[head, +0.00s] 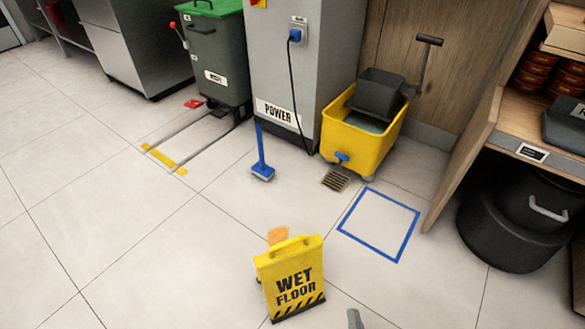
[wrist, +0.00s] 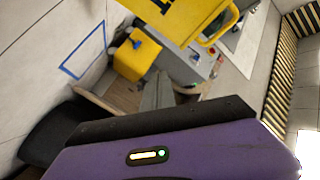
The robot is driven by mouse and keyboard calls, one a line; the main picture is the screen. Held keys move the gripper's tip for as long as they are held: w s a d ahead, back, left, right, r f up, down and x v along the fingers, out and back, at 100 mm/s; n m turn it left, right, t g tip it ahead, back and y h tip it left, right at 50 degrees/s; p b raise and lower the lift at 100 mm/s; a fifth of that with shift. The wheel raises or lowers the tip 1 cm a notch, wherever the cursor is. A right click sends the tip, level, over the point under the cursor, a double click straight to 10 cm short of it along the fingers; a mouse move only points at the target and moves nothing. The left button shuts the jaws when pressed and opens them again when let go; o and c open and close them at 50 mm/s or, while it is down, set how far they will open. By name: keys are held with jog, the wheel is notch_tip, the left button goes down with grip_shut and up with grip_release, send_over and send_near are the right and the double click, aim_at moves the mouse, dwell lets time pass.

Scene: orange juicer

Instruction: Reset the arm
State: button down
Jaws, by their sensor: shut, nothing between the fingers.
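My gripper (wrist: 165,118) shows in the wrist view as a purple housing with a dark front edge across the lower part. The yellow wet floor sign (head: 291,279) stands upright on the tiled floor in the head view, apart from any hold. The sign (wrist: 180,14) also shows at the top of the wrist view, turned over by the camera angle, with its handle beyond the gripper's edge.
An orange patch (head: 278,235) lies behind the sign. A blue floor outline (head: 379,224) is empty, beside a drain grate (head: 336,180). A yellow mop bucket (head: 360,140), grey power cabinet (head: 285,60), green-lidded bin (head: 217,60) and black bin (head: 515,225) stand around. Floor at left is clear.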

jog(key=s+d+r+n+g+h+p, duration=0.1)
jog(key=s+d+r+n, duration=0.2)
jog(key=s+r, duration=0.9)
jog(key=s+d+r+n+g+h+p, duration=0.15)
jog(key=s+r+n, duration=0.25)
jog(key=s+r, duration=0.8)
notch_tip(320, 180, up, 39)
jog(key=w+p, duration=0.2)
jog(key=p, duration=3.5)
jog(key=shift+w+d+r+y, duration=0.2)
jog(key=shift+w+d+y, duration=0.05)
jog(key=shift+w+y, duration=0.2)
